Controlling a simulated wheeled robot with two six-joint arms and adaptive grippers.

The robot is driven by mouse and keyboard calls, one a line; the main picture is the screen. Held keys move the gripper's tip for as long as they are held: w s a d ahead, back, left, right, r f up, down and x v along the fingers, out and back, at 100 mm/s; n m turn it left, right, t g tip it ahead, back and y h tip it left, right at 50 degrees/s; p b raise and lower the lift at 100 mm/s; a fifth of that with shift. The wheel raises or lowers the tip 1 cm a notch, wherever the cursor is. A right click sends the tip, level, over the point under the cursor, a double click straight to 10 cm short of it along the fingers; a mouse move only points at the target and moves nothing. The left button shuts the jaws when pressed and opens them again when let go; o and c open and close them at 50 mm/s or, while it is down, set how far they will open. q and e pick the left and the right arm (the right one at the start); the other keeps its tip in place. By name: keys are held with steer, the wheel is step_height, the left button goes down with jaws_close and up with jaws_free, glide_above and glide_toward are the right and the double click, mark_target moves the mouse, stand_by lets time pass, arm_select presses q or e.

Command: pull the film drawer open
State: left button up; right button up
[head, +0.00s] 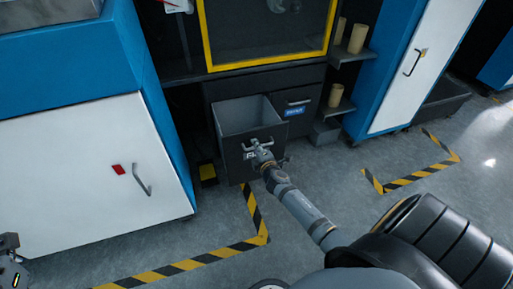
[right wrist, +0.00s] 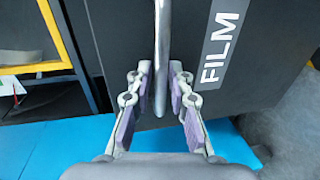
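The film drawer (head: 232,150) is a dark grey, open-topped box in the machine's base. It stands pulled out, and its empty-looking inside shows. Its FILM label also shows in the right wrist view, on the drawer front (right wrist: 268,75). My right gripper (head: 260,151) is at the drawer front. In the right wrist view its two padded fingers (right wrist: 161,85) lie closed in on either side of the bar handle (right wrist: 161,45). Part of my left arm's end (head: 10,268) shows at the lower left edge; its finger state is unclear.
A second, closed drawer (head: 298,102) with a blue label sits right of the film drawer. A blue cabinet with a white door (head: 85,170) stands left. Beige rolls (head: 357,39) stand on shelves at right. The floor with striped tape (head: 190,264) is open in front.

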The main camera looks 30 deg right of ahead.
steer(key=v, duration=1.2)
